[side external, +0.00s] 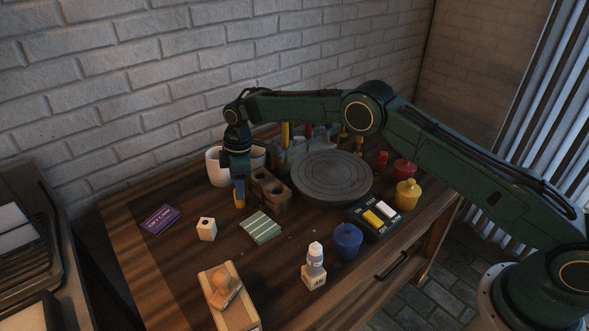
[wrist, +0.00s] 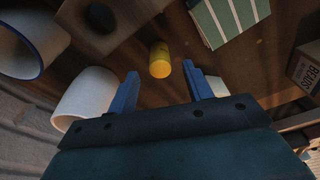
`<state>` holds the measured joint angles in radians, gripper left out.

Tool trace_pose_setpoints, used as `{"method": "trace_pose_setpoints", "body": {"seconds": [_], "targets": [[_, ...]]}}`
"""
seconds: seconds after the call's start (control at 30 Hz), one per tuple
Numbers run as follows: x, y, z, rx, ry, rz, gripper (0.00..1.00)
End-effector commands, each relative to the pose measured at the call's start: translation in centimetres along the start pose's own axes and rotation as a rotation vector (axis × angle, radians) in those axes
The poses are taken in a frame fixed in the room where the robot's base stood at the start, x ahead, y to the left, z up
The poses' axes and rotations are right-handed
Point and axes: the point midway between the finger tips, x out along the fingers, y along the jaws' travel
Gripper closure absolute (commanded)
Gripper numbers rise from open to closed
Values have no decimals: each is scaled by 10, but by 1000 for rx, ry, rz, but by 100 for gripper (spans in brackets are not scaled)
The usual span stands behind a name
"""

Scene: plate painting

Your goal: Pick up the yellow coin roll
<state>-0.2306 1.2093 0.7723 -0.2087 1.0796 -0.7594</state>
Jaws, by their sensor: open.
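The yellow coin roll (wrist: 160,60) is a small cylinder on the wooden table, in the upper middle of the wrist view. In the side view a bit of yellow (side external: 240,203), likely the same roll, shows right at my fingertips. My gripper (side external: 238,188) points down just over it, its blue fingers apart. In the wrist view my gripper (wrist: 160,76) is open and empty, and the roll lies just ahead of the gap between the fingertips. I cannot tell the exact height left between fingertips and roll.
A wooden block with holes (side external: 268,190) stands close right of my gripper. White mugs (side external: 217,167) stand behind. A green striped pad (side external: 261,228), a cream cube (side external: 206,229) and a purple card (side external: 161,220) lie in front. The round grey wheel (side external: 331,178) is to the right.

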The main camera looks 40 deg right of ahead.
Motion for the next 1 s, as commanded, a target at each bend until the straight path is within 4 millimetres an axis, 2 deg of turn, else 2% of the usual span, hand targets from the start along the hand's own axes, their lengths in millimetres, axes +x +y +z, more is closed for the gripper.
{"method": "trace_pose_setpoints", "body": {"seconds": [0.5, 1.0], "targets": [[48, -1, 3, 0, -1, -1, 50], [50, -1, 3, 0, -1, 0, 50]]}}
